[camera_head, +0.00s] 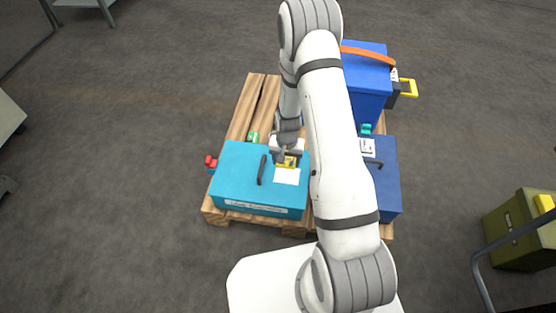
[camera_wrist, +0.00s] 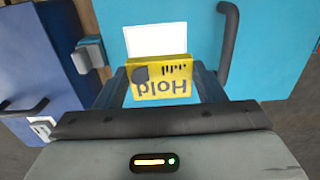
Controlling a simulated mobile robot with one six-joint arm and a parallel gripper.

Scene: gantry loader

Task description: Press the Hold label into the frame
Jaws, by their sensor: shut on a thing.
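My gripper (camera_wrist: 162,88) is shut on the yellow Hold label (camera_wrist: 172,72), whose word reads upside down in the wrist view. In the head view the label (camera_head: 289,160) shows as a small yellow patch at the gripper's end, over the light-blue box (camera_head: 235,180). A white rectangle (camera_head: 286,176) lies on top of that box, just in front of the label. In the wrist view the label overlaps the lower edge of the white rectangle (camera_wrist: 155,40). I cannot tell whether the label touches the box, or whether the white rectangle is the frame.
A dark handle (camera_head: 262,169) stands left of the white rectangle. A darker blue box (camera_head: 388,185) and a taller blue box (camera_head: 366,88) share the wooden pallet (camera_head: 243,110). A red part (camera_head: 211,163) sticks out at left. An olive case (camera_head: 520,240) stands at far right.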

